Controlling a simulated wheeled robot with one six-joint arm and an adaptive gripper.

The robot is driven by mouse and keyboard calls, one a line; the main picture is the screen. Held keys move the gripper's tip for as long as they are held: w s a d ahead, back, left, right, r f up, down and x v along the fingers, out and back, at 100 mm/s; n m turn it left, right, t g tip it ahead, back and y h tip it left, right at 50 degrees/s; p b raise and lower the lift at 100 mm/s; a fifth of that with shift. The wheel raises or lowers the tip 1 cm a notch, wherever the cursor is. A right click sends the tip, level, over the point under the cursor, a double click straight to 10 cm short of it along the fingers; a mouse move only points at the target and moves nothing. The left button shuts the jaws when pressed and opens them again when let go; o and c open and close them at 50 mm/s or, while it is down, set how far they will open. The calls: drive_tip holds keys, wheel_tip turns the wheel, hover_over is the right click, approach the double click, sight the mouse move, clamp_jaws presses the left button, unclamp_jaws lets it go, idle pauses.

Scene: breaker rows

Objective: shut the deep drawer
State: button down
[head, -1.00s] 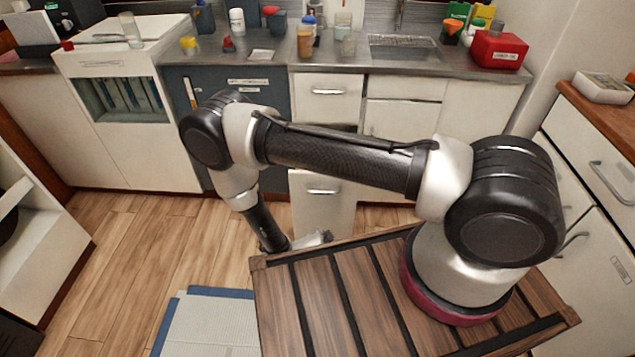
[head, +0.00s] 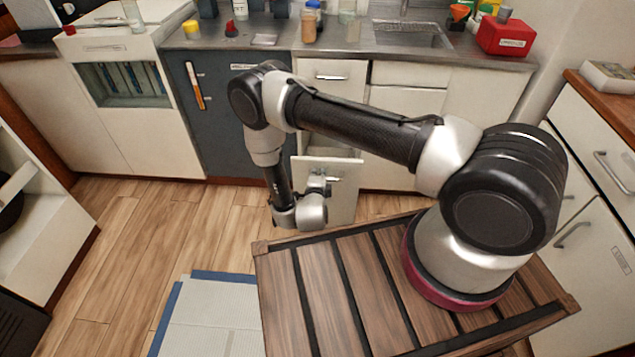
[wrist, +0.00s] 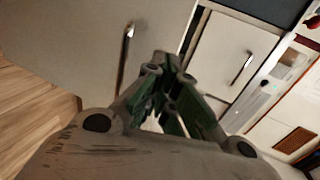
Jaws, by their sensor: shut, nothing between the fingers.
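The deep drawer (head: 345,200) is the lower one in the white cabinet column. It stands pulled out, with part of its inside showing behind the front's top edge. Its front and bar handle also fill the upper left of the wrist view (wrist: 85,45). My gripper (wrist: 163,62) is shut and empty, with its green-padded fingers pointing at the drawer front, to the right of the handle. Whether the fingertips touch the front, I cannot tell. In the head view my wrist hides the front's lower left part.
A shut shallow drawer (head: 333,77) is above the deep drawer. A grey dishwasher-like panel (head: 220,110) is to the left. The wooden slatted deck (head: 330,300) under my arm is close in front. Wooden floor (head: 150,225) is clear on the left, beside a blue-edged mat (head: 215,315).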

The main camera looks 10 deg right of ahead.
sight(320, 162)
drive_tip(key=shift+w+d, duration=0.3)
drive_tip(key=shift+w, duration=0.65)
drive_tip(key=shift+w+d, duration=0.3)
drive_tip(key=shift+w, duration=0.6)
